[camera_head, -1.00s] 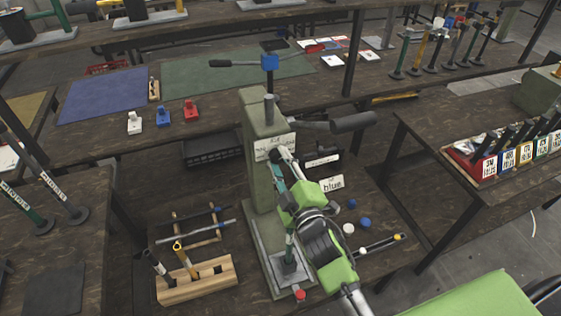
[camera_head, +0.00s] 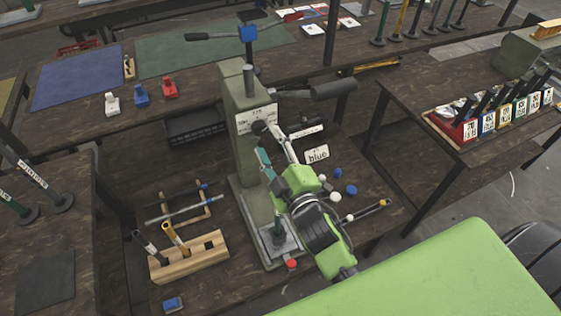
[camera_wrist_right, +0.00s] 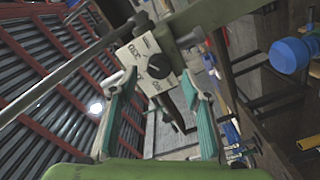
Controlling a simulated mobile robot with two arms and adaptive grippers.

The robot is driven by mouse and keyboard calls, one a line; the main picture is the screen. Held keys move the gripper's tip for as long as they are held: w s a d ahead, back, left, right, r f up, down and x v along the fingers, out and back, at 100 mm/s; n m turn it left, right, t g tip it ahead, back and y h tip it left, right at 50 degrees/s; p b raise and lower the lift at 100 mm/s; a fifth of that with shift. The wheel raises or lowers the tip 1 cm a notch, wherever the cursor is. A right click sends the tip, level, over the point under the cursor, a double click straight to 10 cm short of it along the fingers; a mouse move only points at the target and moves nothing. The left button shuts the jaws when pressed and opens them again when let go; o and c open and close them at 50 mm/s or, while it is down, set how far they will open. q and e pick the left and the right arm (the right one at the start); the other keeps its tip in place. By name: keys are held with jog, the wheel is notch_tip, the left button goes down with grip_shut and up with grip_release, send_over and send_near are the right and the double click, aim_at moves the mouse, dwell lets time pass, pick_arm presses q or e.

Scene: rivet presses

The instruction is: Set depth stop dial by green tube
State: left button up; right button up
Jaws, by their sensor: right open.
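The olive-green press (camera_head: 232,85) stands on the lower table with a white plate (camera_head: 262,115) on its column. The black depth stop dial (camera_head: 258,127) is on this plate. In the right wrist view the dial (camera_wrist_right: 158,66) lies beyond and between the two fingers, with a gap around it; its setting is too small to read surely. My right gripper (camera_head: 273,147) is open and empty, just below and in front of the dial. My left gripper is out of view.
A wooden block (camera_head: 190,262) holds tools left of the press. A white sign reading "blue" (camera_head: 317,154), blue and white caps and a black press handle (camera_head: 335,88) are close to my right arm. A row of labelled bins (camera_head: 490,122) stands at the right.

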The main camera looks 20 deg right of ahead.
jog(key=s, duration=0.8)
jog(key=shift+d, duration=0.15)
jog(key=s+d+f+m+g+h, duration=0.2)
jog(key=s+d+f+m+g, duration=0.3)
jog(key=f+m+g, duration=0.3)
jog(key=s+a+f+m+g+y, duration=0.1)
jog(key=s+f+g, duration=0.25)
jog(key=s, duration=0.35)
jog(key=s+a+f+m+g+y, duration=0.1)
jog(key=s+f+g, duration=0.25)
jog(key=s, duration=0.35)
notch_tip(320, 180, down, 25)
jog(key=s, duration=0.1)
jog(key=s+d+f+g, duration=0.2)
jog(key=s+f, duration=1.6)
jog(key=shift+d+n+h+b, duration=0.3)
jog(key=shift+d+b, duration=0.05)
jog(key=shift+b, duration=0.05)
